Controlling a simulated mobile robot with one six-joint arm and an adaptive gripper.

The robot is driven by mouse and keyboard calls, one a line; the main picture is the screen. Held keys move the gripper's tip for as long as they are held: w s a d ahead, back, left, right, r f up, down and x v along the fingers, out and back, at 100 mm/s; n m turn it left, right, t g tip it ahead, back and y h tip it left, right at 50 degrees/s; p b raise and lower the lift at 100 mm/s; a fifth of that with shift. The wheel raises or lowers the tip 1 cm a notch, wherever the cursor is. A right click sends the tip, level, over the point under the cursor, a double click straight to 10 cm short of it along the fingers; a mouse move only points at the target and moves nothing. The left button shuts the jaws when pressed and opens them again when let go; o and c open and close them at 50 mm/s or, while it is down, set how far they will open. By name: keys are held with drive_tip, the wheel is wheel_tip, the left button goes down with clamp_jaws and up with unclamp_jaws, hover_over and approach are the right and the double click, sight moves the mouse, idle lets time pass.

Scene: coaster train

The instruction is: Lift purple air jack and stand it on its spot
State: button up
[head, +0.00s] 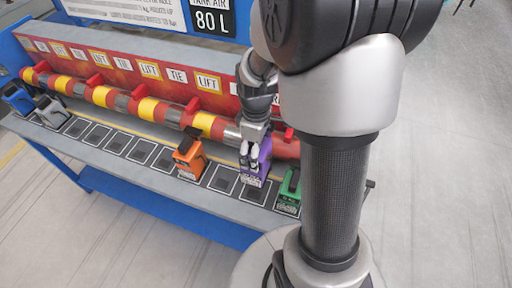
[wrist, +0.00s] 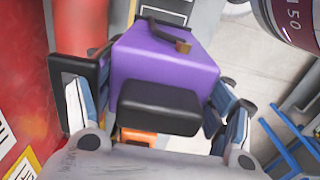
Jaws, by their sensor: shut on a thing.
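The purple air jack (head: 264,158) is at the right part of the grey shelf, between an orange jack and a green jack. My gripper (head: 249,158) is shut on it from above. In the wrist view the purple body (wrist: 165,65) with its black pad fills the space between my two fingers (wrist: 155,105). The jack looks upright. Its base is partly hidden, and I cannot tell whether it touches the shelf. Outlined square spots (head: 222,179) line the shelf, one (head: 253,194) just in front of the purple jack.
The orange jack (head: 187,160) stands to the left and the green jack (head: 289,190) close on the right. Blue (head: 18,98) and grey (head: 52,112) jacks stand at the far left. A red-and-yellow pipe (head: 150,107) runs along the back, below a red panel with LIFT and TIE labels.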

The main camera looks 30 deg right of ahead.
drive_tip(key=shift+f+b, duration=3.75)
drive_tip(key=shift+f, duration=1.6)
drive_tip(key=shift+f+b, duration=0.35)
drive_tip(key=shift+f, duration=0.15)
drive_tip(key=o, duration=2.2)
drive_tip(key=shift+c, duration=0.2)
drive_tip(key=shift+s, duration=0.1)
wheel_tip(320, 180, up, 12)
